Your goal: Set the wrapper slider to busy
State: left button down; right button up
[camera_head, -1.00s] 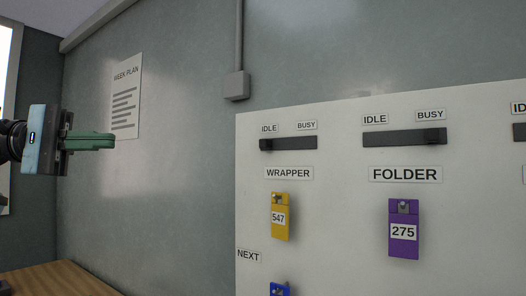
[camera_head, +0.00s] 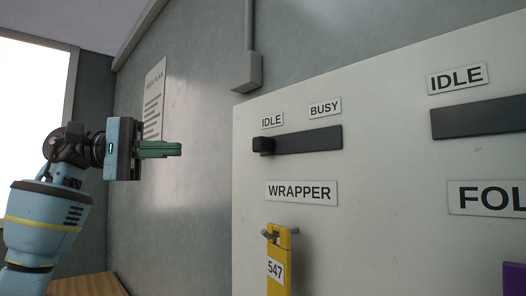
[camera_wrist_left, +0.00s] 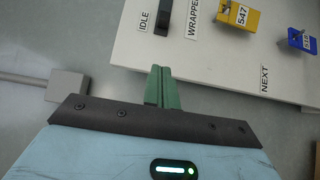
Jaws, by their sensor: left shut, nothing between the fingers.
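The wrapper slider is a dark horizontal track (camera_head: 312,140) on the white board, above the WRAPPER label (camera_head: 302,192). Its black knob (camera_head: 263,146) sits at the left end, under the IDLE label (camera_head: 272,120). The BUSY label (camera_head: 325,107) is above the right part of the track. My left gripper (camera_head: 179,150) is shut and empty, its green fingers pointing right, left of the board and apart from the knob. In the left wrist view its shut fingers (camera_wrist_left: 161,72) point toward the board's edge, and part of the dark slider (camera_wrist_left: 163,18) shows beyond them. My right gripper is not in view.
A yellow tag marked 547 (camera_head: 279,262) hangs on a peg below the wrapper slider. The folder slider track (camera_head: 478,118) is to the right. A grey conduit box (camera_head: 246,72) is on the wall above the board's left corner. The air before the slider looks clear.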

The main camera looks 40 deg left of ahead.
pick_arm(q)
jog(key=shift+w, duration=0.15)
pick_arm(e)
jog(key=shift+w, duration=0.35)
pick_arm(q)
jog(key=shift+r, duration=0.1)
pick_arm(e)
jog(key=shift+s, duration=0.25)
pick_arm(q)
jog(key=p, duration=0.1)
send_near(263, 145)
jog(key=shift+w+d+r, duration=0.1)
jog(key=shift+w+d, duration=0.3)
jog(key=shift+w, duration=0.5)
jog(key=shift+w+d, duration=0.4)
jog(key=shift+w, duration=0.55)
jog(key=shift+w+d+r, duration=0.1)
jog(key=shift+w+d, duration=0.3)
jog(key=shift+w, duration=0.5)
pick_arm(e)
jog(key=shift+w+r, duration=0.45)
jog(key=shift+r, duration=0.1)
pick_arm(q)
jog(key=shift+d, duration=0.1)
